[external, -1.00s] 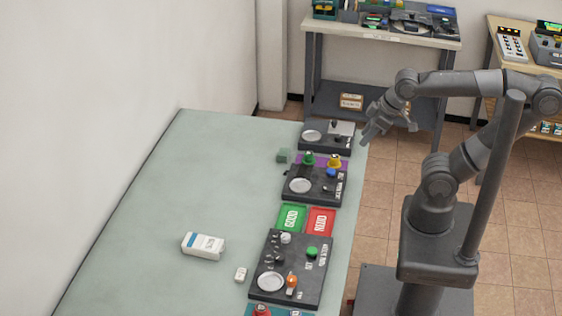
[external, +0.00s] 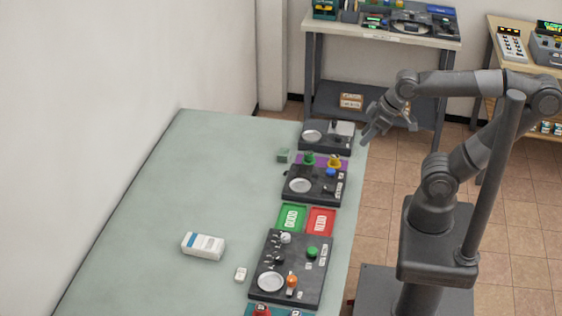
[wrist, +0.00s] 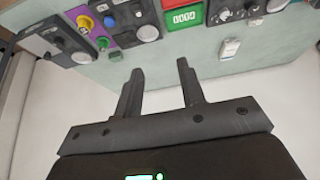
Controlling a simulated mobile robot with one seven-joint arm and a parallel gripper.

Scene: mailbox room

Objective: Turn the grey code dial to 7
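Dark control panels stand in a row along the right side of the pale green table. The nearest large panel (external: 315,283) carries a pale round disc (external: 271,282), small grey and white knobs (external: 285,238), a green button (external: 312,252) and an orange knob (external: 291,281). I cannot tell which knob is the grey code dial, nor read its setting. My gripper (external: 390,131) is beyond the table's right edge, near the far panels, touching nothing. In the wrist view my gripper (wrist: 159,68) is open and empty, with the panels beyond its fingertips.
A white box (external: 203,246) and a small white block (external: 241,274) lie on the table (external: 150,200), whose left part is mostly clear. A green cube (external: 283,155) sits beside the far panels. A workbench (external: 385,38) stands behind.

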